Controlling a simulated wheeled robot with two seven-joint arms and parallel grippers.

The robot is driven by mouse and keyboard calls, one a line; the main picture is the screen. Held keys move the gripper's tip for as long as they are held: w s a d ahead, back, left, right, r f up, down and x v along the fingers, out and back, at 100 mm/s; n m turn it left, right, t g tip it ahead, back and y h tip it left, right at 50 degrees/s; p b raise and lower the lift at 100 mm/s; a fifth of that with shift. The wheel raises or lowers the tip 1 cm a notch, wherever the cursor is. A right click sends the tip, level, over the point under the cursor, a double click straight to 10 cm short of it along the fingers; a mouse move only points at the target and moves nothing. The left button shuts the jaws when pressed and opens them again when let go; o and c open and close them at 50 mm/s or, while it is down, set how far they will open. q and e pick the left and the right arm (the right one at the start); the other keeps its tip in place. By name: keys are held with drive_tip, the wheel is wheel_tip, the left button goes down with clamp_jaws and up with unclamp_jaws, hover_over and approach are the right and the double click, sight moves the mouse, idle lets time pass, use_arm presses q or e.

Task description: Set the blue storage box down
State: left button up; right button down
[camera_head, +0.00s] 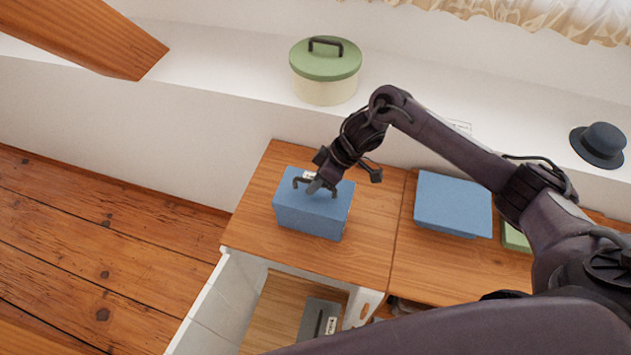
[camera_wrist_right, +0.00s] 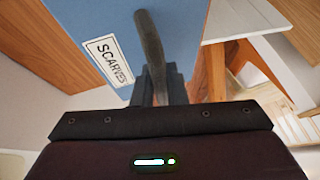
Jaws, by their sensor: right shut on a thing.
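The blue storage box (camera_head: 312,214) is at the left part of the wooden cabinet top (camera_head: 370,225), upright. I cannot tell whether its base touches the wood. My right gripper (camera_head: 318,184) reaches it from above and is shut on its dark handle. In the right wrist view the box (camera_wrist_right: 185,25) fills the upper middle, with a white label reading "SCARVES" (camera_wrist_right: 109,60). The handle (camera_wrist_right: 150,50) runs between the fingers of the right gripper (camera_wrist_right: 157,80). My left gripper is not in view.
A second blue box (camera_head: 452,203) and a green item (camera_head: 515,237) lie to the right. An open drawer (camera_head: 290,310) below holds a grey labelled box (camera_head: 318,322). A green-lidded round box (camera_head: 325,70) and a dark hat (camera_head: 598,145) stand on the white ledge behind.

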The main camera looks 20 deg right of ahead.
drive_tip(key=c, duration=1.5)
unclamp_jaws()
drive_tip(key=shift+o, duration=0.2)
drive_tip(key=b+v, duration=0.1)
drive_tip(key=v, duration=1.1)
drive_tip(key=shift+s+r, duration=0.1)
